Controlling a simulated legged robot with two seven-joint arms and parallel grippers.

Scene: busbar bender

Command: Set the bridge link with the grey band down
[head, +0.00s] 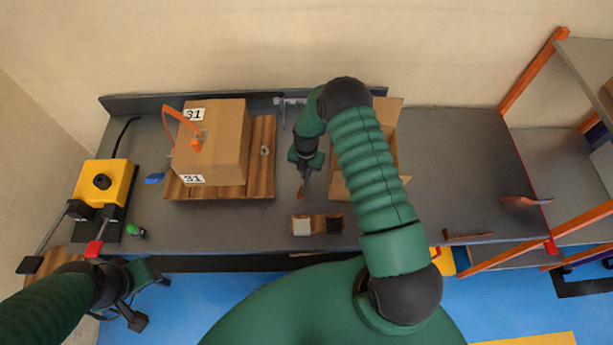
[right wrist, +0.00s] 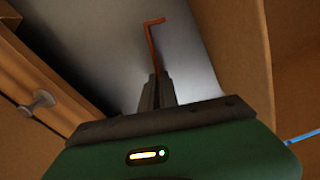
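My right gripper (head: 304,168) is over the grey bench, between the closed carton and the open carton. It is shut on a thin copper-coloured bent link (head: 302,188). In the right wrist view the link (right wrist: 151,45) sticks out beyond the closed fingertips (right wrist: 158,90), and its far end bends to the right. I see no grey band on the link; the part between the fingers is hidden. I cannot tell whether the link touches the bench. My left gripper (head: 146,298) is in front of the bench at lower left, its fingers apart and empty.
A closed carton (head: 215,135) stands on a wooden pallet (head: 263,165). An open carton (head: 391,112) is partly behind my right arm. A small two-part tray (head: 317,224) lies near the front edge. Copper pieces (head: 467,236) lie at right. A yellow machine (head: 103,185) stands left.

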